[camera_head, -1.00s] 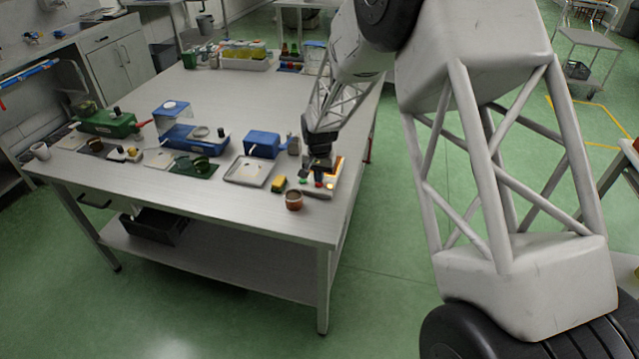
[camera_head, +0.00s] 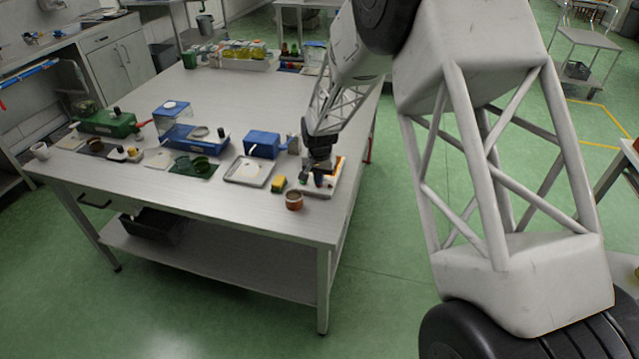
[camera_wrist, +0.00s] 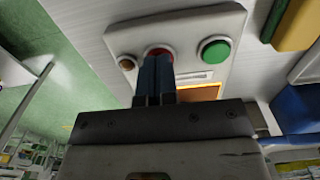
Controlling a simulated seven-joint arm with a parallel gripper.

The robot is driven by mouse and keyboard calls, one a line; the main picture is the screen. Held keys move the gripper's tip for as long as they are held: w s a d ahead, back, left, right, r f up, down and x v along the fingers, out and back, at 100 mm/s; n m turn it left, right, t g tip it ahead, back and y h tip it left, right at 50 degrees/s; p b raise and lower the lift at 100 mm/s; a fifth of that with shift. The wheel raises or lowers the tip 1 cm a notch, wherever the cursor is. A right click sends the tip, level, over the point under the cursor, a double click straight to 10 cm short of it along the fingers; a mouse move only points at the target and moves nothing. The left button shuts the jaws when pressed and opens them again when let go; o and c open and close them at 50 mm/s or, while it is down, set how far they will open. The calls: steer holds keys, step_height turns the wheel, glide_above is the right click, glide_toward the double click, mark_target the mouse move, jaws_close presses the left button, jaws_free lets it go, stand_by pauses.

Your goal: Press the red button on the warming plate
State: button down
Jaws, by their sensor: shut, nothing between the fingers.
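The warming plate (camera_head: 334,188) stands at the near right corner of the steel table, partly hidden behind my gripper (camera_head: 318,184). In the wrist view its pale control panel (camera_wrist: 187,28) carries the red button (camera_wrist: 159,50), a green button (camera_wrist: 214,49) on the right and a brown-orange knob (camera_wrist: 126,63) on the left. My gripper (camera_wrist: 157,58) is shut and empty. Its fingertips lie over the red button and cover most of it; only its upper rim shows. I cannot tell whether they touch it or whether it is pressed down.
A brown-red cup (camera_head: 294,201) and a yellow block (camera_head: 279,184) stand close to the left of the plate. A metal tray (camera_head: 248,172) and a blue box (camera_head: 262,144) lie farther left. The table's middle (camera_head: 262,95) is clear.

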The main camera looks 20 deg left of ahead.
steer(key=shift+r, duration=2.95)
steer(key=shift+s+d+r, duration=0.1)
steer(key=shift+d+r, duration=0.3)
steer(key=s+d+r+t, duration=0.1)
steer(key=s+d+r, duration=0.7)
steer(key=d+r, duration=0.3)
steer(key=s+d+r, duration=0.8)
steer(key=d+r, duration=0.1)
steer(key=d, duration=0.5)
steer(key=s+d+r, duration=0.1)
steer(key=s+d, duration=0.4)
steer(key=s, duration=0.4)
steer(key=s+d+r+t, duration=0.1)
steer(key=s+d, duration=0.4)
steer(key=s, duration=0.4)
steer(key=s+d+r, duration=0.1)
steer(key=s+d, duration=0.4)
steer(key=s, duration=0.4)
steer(key=shift+s+r+t, duration=0.15)
steer(key=shift+r+t, duration=0.1)
steer(key=shift+t, duration=0.05)
